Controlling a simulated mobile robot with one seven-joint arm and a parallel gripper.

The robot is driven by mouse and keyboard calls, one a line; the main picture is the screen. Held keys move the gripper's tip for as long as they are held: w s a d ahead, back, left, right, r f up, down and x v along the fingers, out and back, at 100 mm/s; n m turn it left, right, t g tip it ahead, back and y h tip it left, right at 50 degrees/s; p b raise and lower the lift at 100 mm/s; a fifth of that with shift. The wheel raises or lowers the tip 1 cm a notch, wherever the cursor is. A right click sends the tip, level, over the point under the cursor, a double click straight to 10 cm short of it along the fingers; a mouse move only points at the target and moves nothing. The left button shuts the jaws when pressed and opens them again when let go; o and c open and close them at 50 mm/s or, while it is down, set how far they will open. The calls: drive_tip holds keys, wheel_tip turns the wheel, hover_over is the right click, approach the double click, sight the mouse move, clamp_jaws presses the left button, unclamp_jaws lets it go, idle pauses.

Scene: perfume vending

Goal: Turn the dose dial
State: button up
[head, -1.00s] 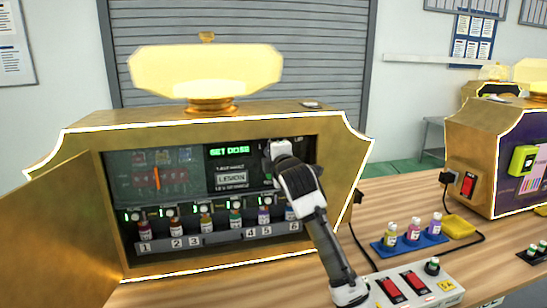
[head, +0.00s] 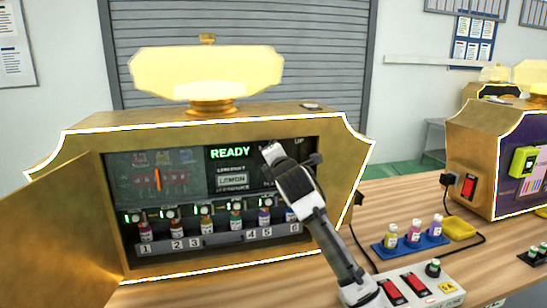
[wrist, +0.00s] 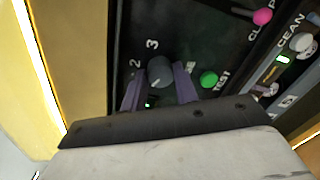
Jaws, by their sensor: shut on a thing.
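The dose dial (wrist: 160,69) is a dark round knob on the black panel, with the numbers 2 and 3 printed beside it. My gripper (wrist: 158,88) has its two purple fingers on either side of the dial and is shut on it. In the head view my gripper (head: 270,153) reaches into the gold machine's open cabinet and hides the dial. The green-lit display (head: 230,153) to its left reads READY.
A green TEST button (wrist: 209,79) sits close to the right finger, and a pink knob (wrist: 262,17) is farther off. The gold cabinet wall (wrist: 75,60) is close on the left. Several numbered bottles (head: 207,221) stand in the rack below.

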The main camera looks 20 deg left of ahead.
drive_tip(key=shift+f, duration=0.1)
drive_tip(key=o, duration=1)
drive_tip(key=shift+c, duration=0.2)
drive_tip(key=b+v, duration=0.3)
drive_tip(key=v, duration=1.1)
drive_tip(key=shift+a, duration=0.1)
